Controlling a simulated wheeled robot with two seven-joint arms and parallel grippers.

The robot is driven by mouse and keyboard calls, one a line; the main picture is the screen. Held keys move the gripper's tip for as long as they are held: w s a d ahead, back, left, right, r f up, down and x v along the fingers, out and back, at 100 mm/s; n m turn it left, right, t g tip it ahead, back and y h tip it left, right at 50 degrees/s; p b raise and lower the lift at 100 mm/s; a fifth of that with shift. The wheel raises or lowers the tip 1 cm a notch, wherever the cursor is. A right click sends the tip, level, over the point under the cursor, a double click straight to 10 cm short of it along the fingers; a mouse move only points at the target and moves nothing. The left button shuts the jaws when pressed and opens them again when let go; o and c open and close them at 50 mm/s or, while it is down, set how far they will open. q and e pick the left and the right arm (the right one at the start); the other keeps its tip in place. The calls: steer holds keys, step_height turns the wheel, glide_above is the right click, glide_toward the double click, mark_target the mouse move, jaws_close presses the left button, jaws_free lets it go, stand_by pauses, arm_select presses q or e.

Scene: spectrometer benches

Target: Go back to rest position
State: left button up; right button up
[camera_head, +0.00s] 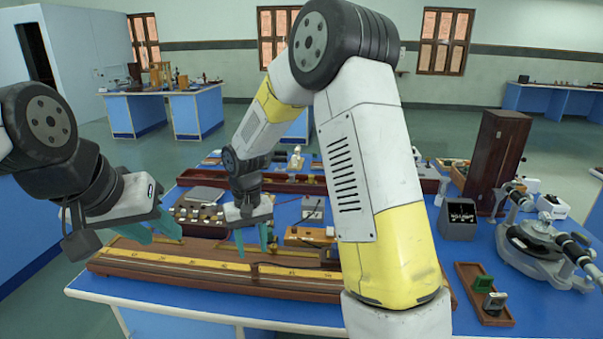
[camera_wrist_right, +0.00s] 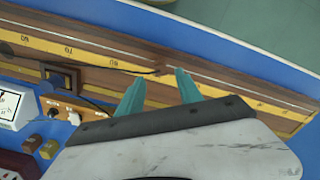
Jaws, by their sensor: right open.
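My right gripper (camera_head: 251,240) is open, its two teal fingers apart and pointing down just above the long wooden bench with the yellow scale (camera_head: 190,262). In the right wrist view its fingertips (camera_wrist_right: 158,88) are empty, over the near side of the same scale bench (camera_wrist_right: 110,60). My left gripper (camera_head: 150,230) is at the left, over the left end of the bench, with its teal fingers apart and nothing visible between them. My right arm crosses the middle of the head view and hides part of the table.
A resistance box (camera_head: 200,212) and a white meter (camera_head: 312,208) stand behind the scale bench.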

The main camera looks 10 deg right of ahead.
steer(key=s+d+r+t, duration=0.25)
steer(key=d+r, duration=0.25)
steer(key=r, duration=0.5)
steer(key=s+d+r+t, duration=0.1)
steer(key=s+d+r, duration=0.2)
steer(key=s, duration=0.2)
steer(key=s+d+r+m+t+y, duration=0.1)
steer(key=s+d+r, duration=0.2)
steer(key=s, duration=0.3)
steer(key=s+d+r+t+y, duration=0.1)
steer(key=s+d+r, duration=0.2)
steer(key=s, duration=0.3)
steer(key=shift+r+m+t, duration=0.35)
steer(key=shift+r+m, duration=0.05)
steer(key=shift+r, duration=0.45)
